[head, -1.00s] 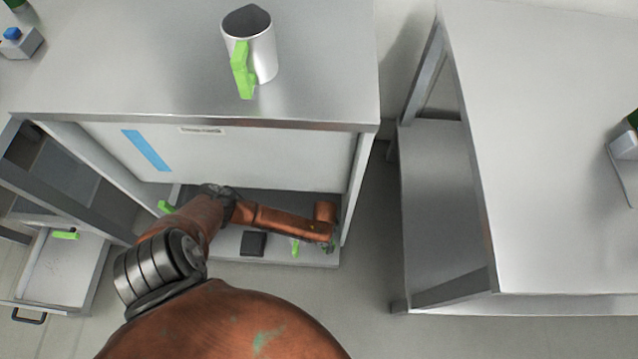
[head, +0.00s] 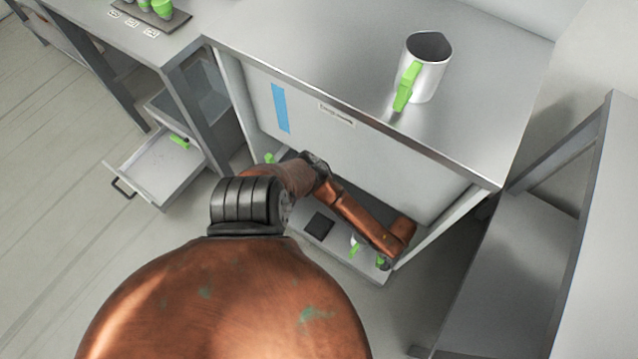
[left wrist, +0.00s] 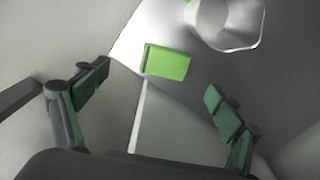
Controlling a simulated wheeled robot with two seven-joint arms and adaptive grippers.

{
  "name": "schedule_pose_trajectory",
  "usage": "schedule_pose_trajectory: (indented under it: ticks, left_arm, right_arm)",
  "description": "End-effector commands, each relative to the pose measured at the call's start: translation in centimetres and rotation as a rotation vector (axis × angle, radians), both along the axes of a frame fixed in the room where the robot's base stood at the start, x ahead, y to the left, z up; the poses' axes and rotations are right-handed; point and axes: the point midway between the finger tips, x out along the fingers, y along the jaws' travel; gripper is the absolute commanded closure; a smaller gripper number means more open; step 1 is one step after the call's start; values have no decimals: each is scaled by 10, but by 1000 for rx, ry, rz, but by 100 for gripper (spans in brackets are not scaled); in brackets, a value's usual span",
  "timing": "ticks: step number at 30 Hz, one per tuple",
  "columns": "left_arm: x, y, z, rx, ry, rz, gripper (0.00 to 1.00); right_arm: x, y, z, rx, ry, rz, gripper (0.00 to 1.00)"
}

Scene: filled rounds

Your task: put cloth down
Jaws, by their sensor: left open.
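I cannot make out a cloth for certain in either view. A flat dark square (head: 319,226) lies on the low shelf of the cabinet in the head view; its material is unclear. My left arm reaches into the cabinet, and my left gripper (head: 383,262) is low at the shelf's right end, partly hidden by the arm. In the left wrist view the gripper (left wrist: 158,77) is open, its green-padded fingers wide apart. A bright green block (left wrist: 167,62) shows beyond and between the fingers, with no visible contact. My right gripper is not in view.
A metal jug (head: 428,72) with a green handle stands on the cabinet top. A metal vessel (left wrist: 226,22) shows in the left wrist view. An open drawer (head: 160,168) juts out at left. A tray (head: 165,22) of green items sits at upper left. Another table stands at right.

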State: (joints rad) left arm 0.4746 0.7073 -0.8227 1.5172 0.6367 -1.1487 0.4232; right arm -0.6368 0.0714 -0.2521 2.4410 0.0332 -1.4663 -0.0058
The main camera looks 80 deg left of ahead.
Motion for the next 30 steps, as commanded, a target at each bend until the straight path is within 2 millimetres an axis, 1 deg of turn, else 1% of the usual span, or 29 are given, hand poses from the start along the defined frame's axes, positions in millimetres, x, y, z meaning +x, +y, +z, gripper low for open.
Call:
schedule_pose_trajectory:
  ticks: [1, 2, 5, 6, 8, 9, 11, 12, 14, 15, 17, 18, 20, 21, 24, 27, 30]
  left_arm:
    - [-19, -16, -5, -25, 14, -12, 14]
    - [-31, -27, -7, -41, 21, -21, 14]
    - [-80, -72, -6, -114, 36, -52, 14]
    - [-101, -90, -2, -148, 38, -59, 14]
    - [-130, -113, 8, -191, 34, -63, 14]
    - [-147, -124, 16, -214, 29, -58, 14]
    - [-170, -136, 31, -243, 17, -42, 14]
    - [-184, -139, 42, -255, 9, -25, 14]
    - [-203, -139, 58, -262, -5, 7, 14]
    - [-216, -135, 70, -262, -13, 33, 14]
    - [-235, -124, 87, -249, -25, 77, 14]
    - [-247, -114, 99, -235, -30, 106, 14]
    - [-264, -97, 115, -207, -37, 149, 14]
    - [-275, -86, 125, -186, -38, 176, 14]
    - [-299, -62, 145, -136, -37, 227, 14]
    - [-313, -46, 158, -101, -34, 257, 14]
    - [-319, -39, 164, -84, -34, 267, 14]
  right_arm:
    - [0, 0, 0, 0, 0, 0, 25]
    - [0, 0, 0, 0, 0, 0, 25]
    - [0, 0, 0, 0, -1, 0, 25]
    - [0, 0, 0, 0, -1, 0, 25]
    - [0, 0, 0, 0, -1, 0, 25]
    - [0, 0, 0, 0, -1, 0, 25]
    - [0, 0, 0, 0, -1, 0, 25]
    - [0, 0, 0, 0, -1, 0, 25]
    - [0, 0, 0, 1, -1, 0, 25]
    - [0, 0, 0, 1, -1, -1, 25]
    - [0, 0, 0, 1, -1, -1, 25]
    - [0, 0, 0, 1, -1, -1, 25]
    - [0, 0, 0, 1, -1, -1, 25]
    - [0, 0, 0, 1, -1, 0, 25]
    - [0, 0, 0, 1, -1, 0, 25]
    - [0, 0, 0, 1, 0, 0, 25]
    - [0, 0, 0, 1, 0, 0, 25]
